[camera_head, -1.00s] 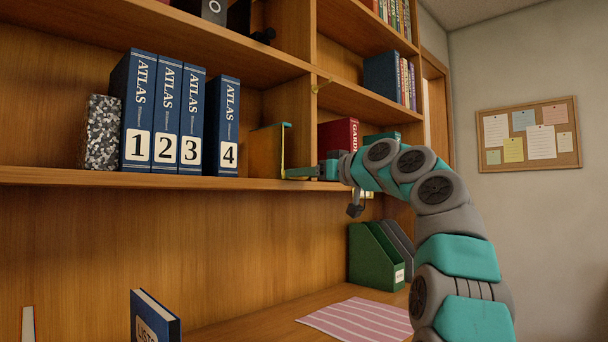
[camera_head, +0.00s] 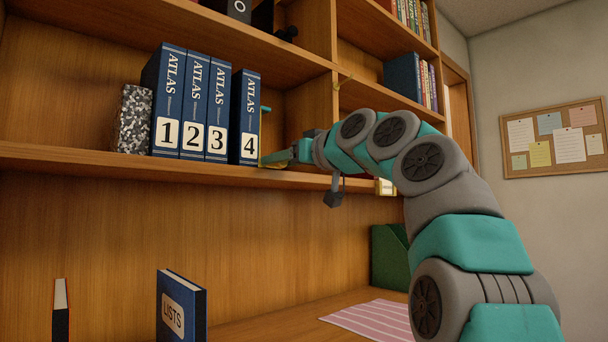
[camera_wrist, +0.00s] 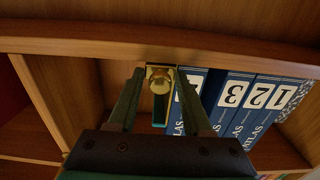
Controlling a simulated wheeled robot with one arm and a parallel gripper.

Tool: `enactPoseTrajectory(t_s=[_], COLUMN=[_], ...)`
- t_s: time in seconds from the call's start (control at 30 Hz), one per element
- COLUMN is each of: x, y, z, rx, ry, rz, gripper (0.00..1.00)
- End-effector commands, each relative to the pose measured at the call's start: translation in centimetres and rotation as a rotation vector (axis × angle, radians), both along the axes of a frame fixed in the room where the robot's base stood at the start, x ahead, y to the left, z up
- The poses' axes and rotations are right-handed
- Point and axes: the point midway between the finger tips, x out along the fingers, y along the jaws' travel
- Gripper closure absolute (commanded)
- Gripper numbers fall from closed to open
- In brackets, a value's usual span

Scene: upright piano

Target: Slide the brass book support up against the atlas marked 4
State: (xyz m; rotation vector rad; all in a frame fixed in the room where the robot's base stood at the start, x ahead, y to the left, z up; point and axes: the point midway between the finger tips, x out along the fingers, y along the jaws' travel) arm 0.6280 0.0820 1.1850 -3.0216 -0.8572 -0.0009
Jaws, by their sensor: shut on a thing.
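The brass book support (camera_head: 262,152) stands on the shelf just right of the atlas marked 4 (camera_head: 248,118), mostly hidden behind it and my gripper. My gripper (camera_head: 277,158) reaches in from the right, low over the shelf. In the wrist view, which is upside down, my gripper (camera_wrist: 160,76) is shut on the brass support (camera_wrist: 161,71), with its round knob between the fingers. Atlas 4 (camera_wrist: 189,98) shows beside it.
Atlases 1 (camera_head: 167,100), 2 (camera_head: 194,105) and 3 (camera_head: 217,108) stand upright left of atlas 4, with a slim gap between 3 and 4. A speckled block (camera_head: 133,120) stands at their left end. The shelf edge (camera_head: 120,160) runs below; an upright divider (camera_head: 312,105) is at right.

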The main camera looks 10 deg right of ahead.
Motion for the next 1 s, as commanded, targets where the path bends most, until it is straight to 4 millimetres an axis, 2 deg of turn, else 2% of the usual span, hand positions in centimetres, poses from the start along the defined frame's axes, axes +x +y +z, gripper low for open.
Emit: enactPoseTrajectory(t_s=[0.03,0.2,0.6,0.63,0.7,1.0], x=[-0.5,-1.3,-1.5,-1.5,-1.5,-1.5], y=[0.8,2.1,2.6,2.6,2.6,2.4], z=[-0.3,0.0,0.1,0.0,0.0,0.0], rx=[-0.003,-0.002,-0.002,-0.003,-0.003,-0.001], ry=[0.002,0.0,0.0,0.001,0.001,0.0], rz=[0.002,0.002,0.005,0.005,0.005,0.002], gripper=[1.0,1.0,1.0,0.48,0.4,0.4])
